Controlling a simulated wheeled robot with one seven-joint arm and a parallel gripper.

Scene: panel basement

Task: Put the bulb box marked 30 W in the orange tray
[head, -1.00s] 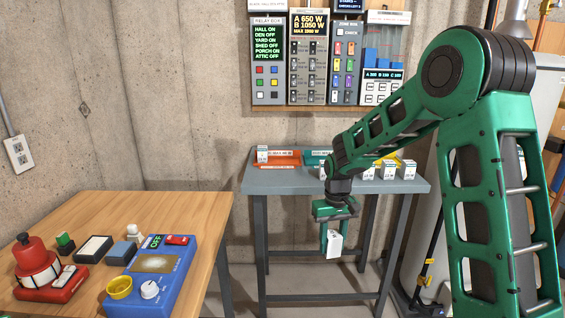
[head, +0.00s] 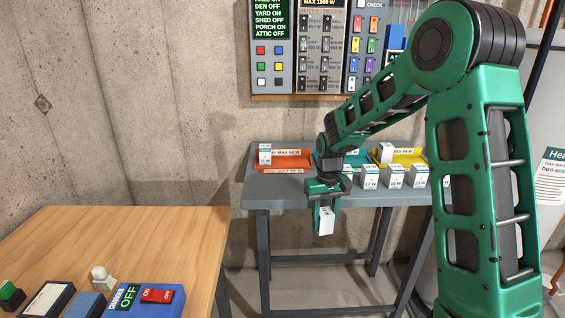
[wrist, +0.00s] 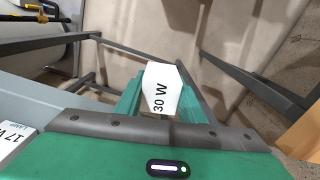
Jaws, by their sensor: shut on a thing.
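My gripper (head: 326,222) is shut on a white bulb box (head: 326,220). In the wrist view the box (wrist: 161,90) reads 30 W and sits between the green fingers. The gripper hangs in front of the grey table's front edge, with the box below tabletop level. The orange tray (head: 285,170) is at the table's back left, labelled with a maximum of what looks like 60 W. A small white box (head: 265,154) stands at its left end. My arm partly covers the table's middle.
A teal tray (head: 352,160) and a yellow tray (head: 405,156) lie farther right on the grey table (head: 285,189). Several white boxes (head: 396,176) stand in front of them.

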